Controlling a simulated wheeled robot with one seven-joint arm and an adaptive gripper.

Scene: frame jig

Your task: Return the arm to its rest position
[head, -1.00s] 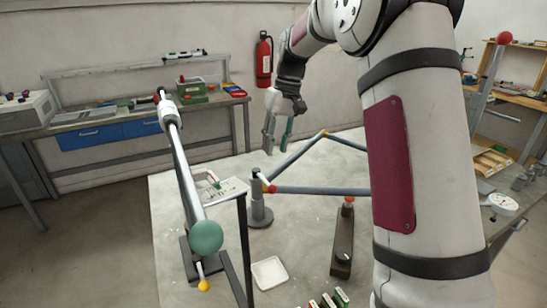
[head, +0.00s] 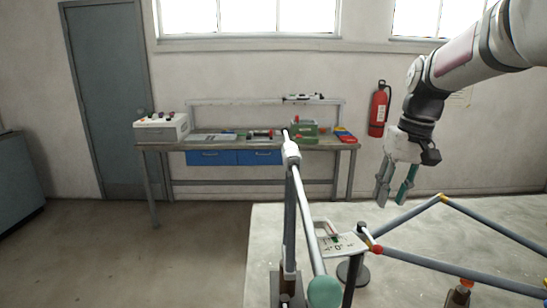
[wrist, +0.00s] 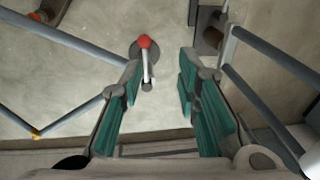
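My gripper (head: 396,183) hangs at the right in the head view, above the far part of the pale table (head: 265,240). Its two fingers point down. In the wrist view, the teal finger pads (wrist: 160,95) stand apart with nothing between them, so it is open and empty. My arm reaches in from the upper right of the head view.
Grey frame tubes (head: 450,268) with yellow and red joints cross the table below my gripper. A post with a red ball (wrist: 145,42) stands beyond the fingers. A pole with a green ball (head: 324,292) rises nearby. A fire extinguisher (head: 379,108) hangs on the wall.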

